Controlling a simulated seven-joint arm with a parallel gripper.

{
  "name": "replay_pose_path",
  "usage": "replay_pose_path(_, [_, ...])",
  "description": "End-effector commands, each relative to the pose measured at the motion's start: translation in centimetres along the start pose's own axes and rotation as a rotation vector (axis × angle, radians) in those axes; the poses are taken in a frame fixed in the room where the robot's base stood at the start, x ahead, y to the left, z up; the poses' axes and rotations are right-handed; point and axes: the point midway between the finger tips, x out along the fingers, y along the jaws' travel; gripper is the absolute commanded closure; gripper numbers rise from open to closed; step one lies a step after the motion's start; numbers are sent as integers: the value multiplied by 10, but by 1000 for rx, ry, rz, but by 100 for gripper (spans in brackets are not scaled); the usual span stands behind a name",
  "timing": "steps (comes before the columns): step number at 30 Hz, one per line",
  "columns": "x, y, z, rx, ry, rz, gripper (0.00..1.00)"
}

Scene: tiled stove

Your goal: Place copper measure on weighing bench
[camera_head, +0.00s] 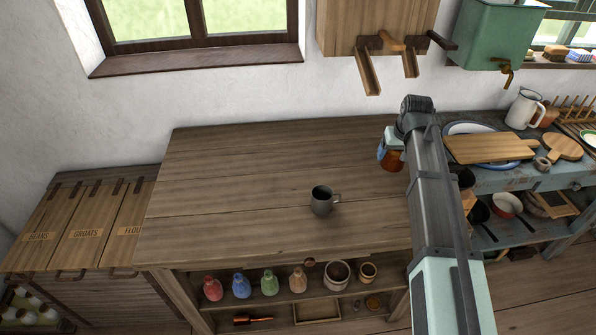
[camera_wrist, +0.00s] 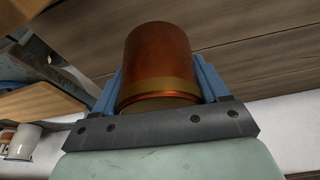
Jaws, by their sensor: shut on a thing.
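The copper measure (camera_wrist: 158,55) is an orange-brown cylinder with a paler band, filling the middle of the wrist view. My gripper (camera_wrist: 158,88) has its two blue fingers on either side of it and is shut on it. In the head view the copper measure (camera_head: 388,162) shows partly, left of my arm, by the right end of the wooden bench (camera_head: 240,175). My gripper (camera_head: 392,143) is partly hidden there by my own arm. Whether the measure touches the bench top cannot be told.
A grey mug (camera_head: 322,200) stands on the bench; the bench top to its left is clear. Bottles and pots fill the shelf below. A blue side table (camera_head: 500,182) with boards and plates stands at right. Wooden chutes (camera_head: 368,72) hang above the bench.

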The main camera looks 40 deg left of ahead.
Motion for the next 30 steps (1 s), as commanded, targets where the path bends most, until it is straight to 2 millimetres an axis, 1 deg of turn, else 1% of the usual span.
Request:
replay_pose_path(1, [4,24,-11,26,-1,8,63])
replay_pose_path(5, [13,78,-29,84,-1,26,63])
replay_pose_path(6, [16,95,-34,101,0,31,63])
replay_pose_path(8, [19,119,-43,125,0,39,63])
replay_pose_path(9, [22,135,-49,141,1,44,63])
replay_pose_path(11, [26,159,-59,164,0,51,63])
replay_pose_path(12, [29,173,-66,178,0,55,63])
replay_pose_path(14, [34,194,-78,197,0,61,63])
replay_pose_path(15, [38,206,-88,207,-1,64,63])
replay_pose_path(17, [44,218,-103,217,-1,67,63])
replay_pose_path(18, [47,221,-114,219,-1,67,63])
replay_pose_path(21, [53,229,-137,225,0,70,63])
replay_pose_path(24, [56,236,-154,232,0,72,63])
replay_pose_path(27, [57,239,-163,240,0,75,63])
replay_pose_path(30, [58,241,-168,249,0,77,63])
